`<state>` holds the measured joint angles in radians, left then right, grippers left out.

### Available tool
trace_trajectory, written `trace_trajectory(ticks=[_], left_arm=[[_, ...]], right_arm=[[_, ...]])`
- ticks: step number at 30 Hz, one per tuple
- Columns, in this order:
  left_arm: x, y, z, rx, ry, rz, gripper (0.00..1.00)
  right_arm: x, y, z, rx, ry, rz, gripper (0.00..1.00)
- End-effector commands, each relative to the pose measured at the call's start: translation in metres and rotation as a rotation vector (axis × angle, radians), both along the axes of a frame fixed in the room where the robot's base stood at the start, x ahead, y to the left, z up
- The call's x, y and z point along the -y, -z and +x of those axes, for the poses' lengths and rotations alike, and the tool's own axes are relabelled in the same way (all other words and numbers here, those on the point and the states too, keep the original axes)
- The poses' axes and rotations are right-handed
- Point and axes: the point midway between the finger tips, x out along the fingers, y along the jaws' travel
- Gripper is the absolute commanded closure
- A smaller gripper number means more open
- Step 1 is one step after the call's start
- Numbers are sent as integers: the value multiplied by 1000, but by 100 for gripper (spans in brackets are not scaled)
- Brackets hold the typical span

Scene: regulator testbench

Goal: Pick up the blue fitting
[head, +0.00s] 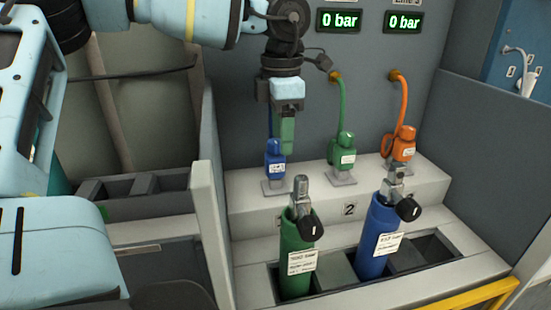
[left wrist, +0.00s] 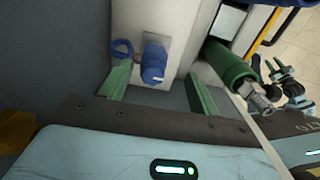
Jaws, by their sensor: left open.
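The blue fitting (head: 274,155) stands upright on a small grey base on the bench step, with a blue hose running up behind it. In the left wrist view the blue fitting (left wrist: 153,65) shows between the two green fingers. My left gripper (head: 286,138) points down just above and in front of the fitting and partly covers its hose. Its fingers are apart and hold nothing; they also show in the left wrist view (left wrist: 160,88). Whether the fingers reach down to the fitting's sides is hard to tell.
A green fitting (head: 342,149) and an orange fitting (head: 403,145) stand to the right. A green cylinder (head: 297,265) and a blue cylinder (head: 375,240), each with a valve, stand in front. A grey partition (head: 212,225) rises to the left. Two displays (head: 338,20) read 0 bar.

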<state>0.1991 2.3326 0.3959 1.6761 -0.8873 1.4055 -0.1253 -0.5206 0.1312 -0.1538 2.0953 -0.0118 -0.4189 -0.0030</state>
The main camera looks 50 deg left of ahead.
Motion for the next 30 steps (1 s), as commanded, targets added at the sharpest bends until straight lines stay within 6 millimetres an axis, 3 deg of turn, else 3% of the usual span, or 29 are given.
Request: trace_trajectory(ticks=[8,19,26,30], left_arm=[[-2,9,-1,-1,0,0,38],[-11,54,-6,-1,1,0,38],[-11,56,-6,0,0,0,38],[-11,56,-6,0,0,0,53]], right_arm=[[-1,1,1,1,4,2,64],[-1,3,5,8,5,2,64],[-1,3,7,12,4,2,64],[-1,3,7,12,4,2,64]])
